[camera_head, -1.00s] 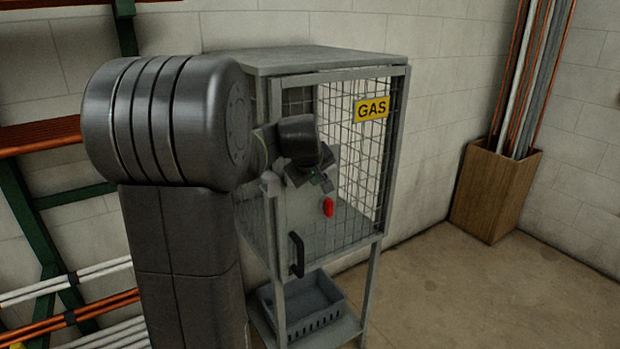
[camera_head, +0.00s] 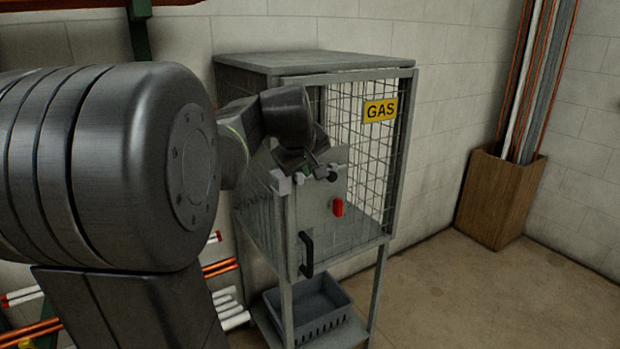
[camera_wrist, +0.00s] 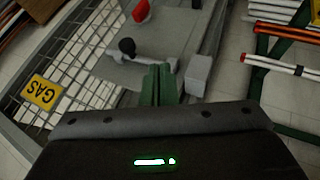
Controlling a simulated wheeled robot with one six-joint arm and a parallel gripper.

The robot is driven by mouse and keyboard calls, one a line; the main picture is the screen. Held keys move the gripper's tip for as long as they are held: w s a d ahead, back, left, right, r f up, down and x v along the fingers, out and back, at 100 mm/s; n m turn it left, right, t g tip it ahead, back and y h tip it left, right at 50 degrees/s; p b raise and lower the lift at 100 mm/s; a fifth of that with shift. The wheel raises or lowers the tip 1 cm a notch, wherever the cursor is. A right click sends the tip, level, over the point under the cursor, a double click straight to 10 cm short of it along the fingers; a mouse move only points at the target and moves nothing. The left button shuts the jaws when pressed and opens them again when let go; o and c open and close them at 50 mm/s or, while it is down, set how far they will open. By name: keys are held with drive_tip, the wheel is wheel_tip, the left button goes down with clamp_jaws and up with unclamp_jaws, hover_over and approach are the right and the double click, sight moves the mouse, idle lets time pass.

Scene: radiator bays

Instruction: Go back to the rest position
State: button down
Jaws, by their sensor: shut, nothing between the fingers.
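My gripper (camera_head: 314,168) is in front of the upper door of the grey gas cage (camera_head: 345,63). In the wrist view its green fingers (camera_wrist: 158,84) are together, with nothing between them. A latch bar with a black knob (camera_wrist: 127,45) lies just beyond the fingertips, and a grey block (camera_wrist: 198,75) is to their right. I cannot tell whether the fingers touch the bar. The black knob also shows in the head view (camera_head: 332,174). A red knob (camera_head: 338,207) is on the door plate, above a black handle (camera_head: 306,254). The door looks closed.
A yellow GAS sign (camera_head: 380,110) is on the mesh. A grey crate (camera_head: 308,305) sits on the cage's lower shelf. A wooden box (camera_head: 499,200) of long pipes stands in the right corner. Racked pipes (camera_wrist: 281,66) are beside the cage. The floor at right is clear.

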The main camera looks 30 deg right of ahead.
drive_tip(key=shift+s+a+r, duration=0.2)
drive_tip(key=shift+s+r, duration=0.1)
drive_tip(key=shift+r, duration=0.15)
drive_tip(key=shift+w+f, duration=0.1)
drive_tip(key=shift+f, duration=0.05)
